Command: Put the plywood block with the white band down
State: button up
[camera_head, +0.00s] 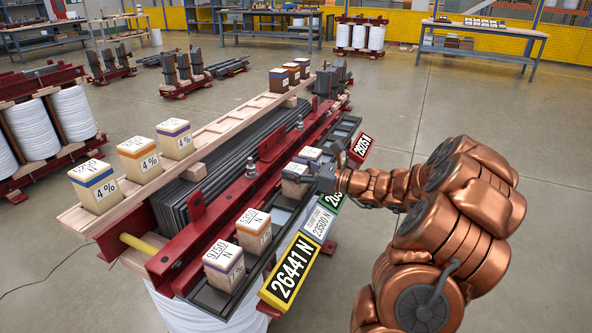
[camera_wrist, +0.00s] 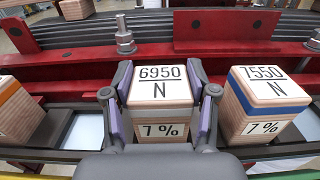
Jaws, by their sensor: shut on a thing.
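The plywood block (camera_head: 293,187) is between the fingers of my gripper (camera_head: 312,184), over the long dark tray. In the wrist view its top (camera_wrist: 160,86) reads 6950 N and its side 7 %. The fingers of my gripper (camera_wrist: 160,112) are shut on its left and right sides.
Near the tray's front end stands another purple-banded block (camera_head: 224,266). Coloured plates line the tray's outer side, such as the yellow 26441 N plate (camera_head: 290,272). Red clamp beams (camera_head: 215,232) with upright studs run beside it. Several blocks stand on the wooden beam (camera_head: 228,122) behind.

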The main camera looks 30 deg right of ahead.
jog(key=shift+f, duration=0.1)
jog(key=o, duration=1.3)
jog(key=shift+s+d, duration=0.2)
jog(key=shift+s, duration=0.05)
jog(key=p+v, duration=0.2)
jog(key=v, duration=0.9)
jog(key=shift+s+d, duration=0.1)
jog(key=shift+s, duration=0.1)
